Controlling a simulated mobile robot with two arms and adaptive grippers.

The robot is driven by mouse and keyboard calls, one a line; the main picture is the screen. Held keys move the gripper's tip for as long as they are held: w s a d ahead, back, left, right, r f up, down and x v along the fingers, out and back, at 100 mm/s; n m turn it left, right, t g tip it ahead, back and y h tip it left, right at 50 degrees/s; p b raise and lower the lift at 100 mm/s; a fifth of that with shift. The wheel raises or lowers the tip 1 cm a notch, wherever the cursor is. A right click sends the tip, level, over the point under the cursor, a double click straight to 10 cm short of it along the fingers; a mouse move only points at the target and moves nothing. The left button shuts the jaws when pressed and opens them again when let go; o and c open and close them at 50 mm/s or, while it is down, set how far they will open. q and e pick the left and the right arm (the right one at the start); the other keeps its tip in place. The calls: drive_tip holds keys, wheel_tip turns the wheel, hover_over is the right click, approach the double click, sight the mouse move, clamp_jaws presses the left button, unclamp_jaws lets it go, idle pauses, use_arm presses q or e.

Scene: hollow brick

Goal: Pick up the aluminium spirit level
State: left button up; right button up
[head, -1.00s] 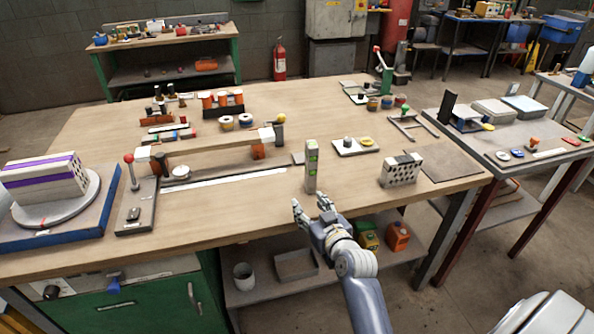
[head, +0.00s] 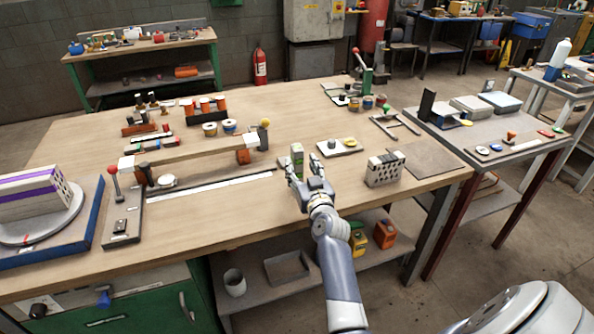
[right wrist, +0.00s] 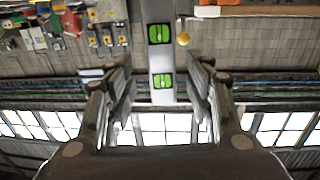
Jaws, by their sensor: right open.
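The aluminium spirit level (head: 297,153) stands upright near the front edge of the wooden workbench, a slim silvery bar with green vials. My right gripper (head: 304,170) is open right in front of it and hides its lower part in the head view. In the right wrist view the level (right wrist: 160,58) shows two green vials and runs down between the spread fingers of the gripper (right wrist: 158,80). Gaps show on both sides, so the fingers appear clear of it. My left gripper is out of view.
A hollow brick (head: 384,169) stands right of the gripper on the workbench (head: 225,215). A long rail fixture (head: 200,150) with a yellow knob (head: 264,123) lies to the left.

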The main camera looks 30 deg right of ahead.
drive_tip(key=x, duration=0.4)
drive_tip(key=shift+w, duration=0.2)
drive_tip(key=shift+a, duration=0.1)
clamp_jaws()
